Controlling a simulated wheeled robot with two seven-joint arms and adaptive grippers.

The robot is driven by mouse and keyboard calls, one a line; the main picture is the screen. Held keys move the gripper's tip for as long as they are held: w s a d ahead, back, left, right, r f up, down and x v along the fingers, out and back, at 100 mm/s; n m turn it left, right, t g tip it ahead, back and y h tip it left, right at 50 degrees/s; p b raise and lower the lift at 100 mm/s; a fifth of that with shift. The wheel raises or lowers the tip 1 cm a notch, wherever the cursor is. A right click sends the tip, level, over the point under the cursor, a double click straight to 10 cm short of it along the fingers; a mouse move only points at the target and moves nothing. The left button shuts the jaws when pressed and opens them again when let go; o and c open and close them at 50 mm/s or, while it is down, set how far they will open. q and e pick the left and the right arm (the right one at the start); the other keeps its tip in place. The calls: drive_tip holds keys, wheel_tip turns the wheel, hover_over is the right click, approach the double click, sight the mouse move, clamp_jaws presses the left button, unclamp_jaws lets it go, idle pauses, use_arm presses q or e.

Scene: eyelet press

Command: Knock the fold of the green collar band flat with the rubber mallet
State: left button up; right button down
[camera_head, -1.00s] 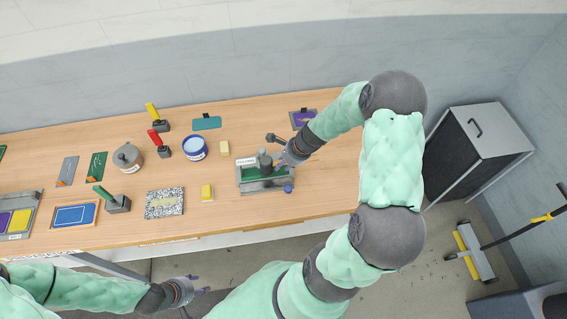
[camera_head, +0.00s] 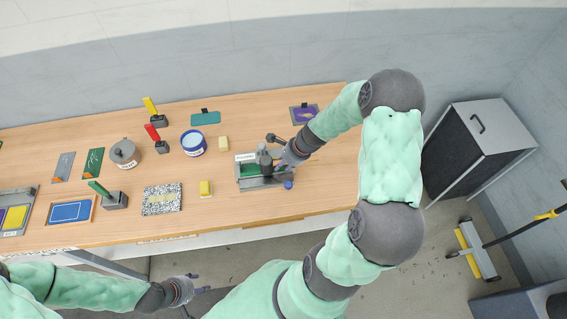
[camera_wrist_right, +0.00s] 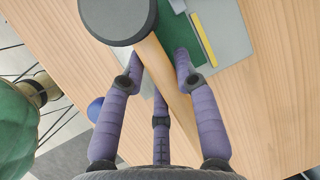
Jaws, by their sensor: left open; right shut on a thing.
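The rubber mallet shows in the right wrist view with a dark round head (camera_wrist_right: 118,14) and a pale wooden handle (camera_wrist_right: 158,62). My right gripper (camera_wrist_right: 160,84) is shut on the handle, and its fingers lie around it. In the head view my right gripper (camera_head: 284,157) is over the right side of the grey fixture (camera_head: 262,184). The green collar band (camera_head: 248,169) appears as a green patch on that fixture, partly covered. In the wrist view green (camera_wrist_right: 205,12) shows beside the mallet head; its fold cannot be made out. My left gripper (camera_head: 186,290) is open and empty, in front of the table.
A blue knob (camera_head: 288,185) sits at the fixture's front right. A purple pad (camera_head: 304,113) lies behind my right arm.

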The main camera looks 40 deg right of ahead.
drive_tip(key=shift+r+p, duration=2.65)
drive_tip(key=shift+r, duration=0.55)
drive_tip(key=shift+f, duration=0.1)
